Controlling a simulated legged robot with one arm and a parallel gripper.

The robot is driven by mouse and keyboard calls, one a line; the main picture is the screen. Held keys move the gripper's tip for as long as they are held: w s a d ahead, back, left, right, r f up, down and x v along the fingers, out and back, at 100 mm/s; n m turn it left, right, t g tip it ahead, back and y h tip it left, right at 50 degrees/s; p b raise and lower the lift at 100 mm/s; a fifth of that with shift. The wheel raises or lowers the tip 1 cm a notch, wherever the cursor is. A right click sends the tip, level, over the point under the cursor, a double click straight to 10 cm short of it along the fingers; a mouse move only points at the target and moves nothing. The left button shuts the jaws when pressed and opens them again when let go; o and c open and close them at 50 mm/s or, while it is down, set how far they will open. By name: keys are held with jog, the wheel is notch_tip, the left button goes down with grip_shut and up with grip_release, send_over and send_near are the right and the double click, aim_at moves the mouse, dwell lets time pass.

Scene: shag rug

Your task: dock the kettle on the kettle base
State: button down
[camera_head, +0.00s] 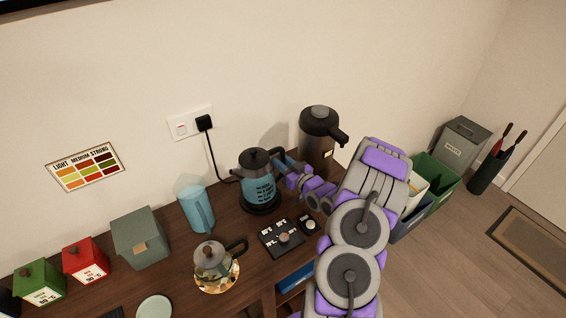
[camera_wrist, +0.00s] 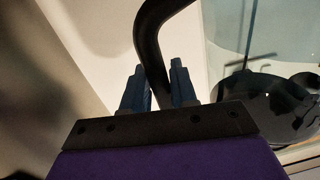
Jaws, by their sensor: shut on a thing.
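The kettle (camera_head: 259,190) has a bluish see-through body with pale print and a black lid, and stands upright over the round black kettle base (camera_head: 262,208). The base's front rim shows beneath it. I cannot tell if the kettle is fully seated or slightly raised. My gripper (camera_head: 283,168) comes in from the right and is shut on the kettle's handle. In the wrist view the black curved handle (camera_wrist: 150,38) passes between the two blue fingers of my gripper (camera_wrist: 161,92). The kettle's glass body (camera_wrist: 228,42) is on the right there.
A tall dark flask (camera_head: 319,140) stands behind my arm. A blue pitcher (camera_head: 196,208), a glass teapot (camera_head: 214,262) and a black panel with a knob (camera_head: 281,238) are nearby. A black cord (camera_head: 212,160) runs from the wall plug toward the base.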

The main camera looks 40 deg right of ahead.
jog(key=shift+f, duration=0.35)
jog(key=c, duration=1.2)
grip_release()
jog(key=shift+s, duration=0.1)
jog(key=shift+s+d, duration=0.2)
jog(key=shift+s, duration=5.2)
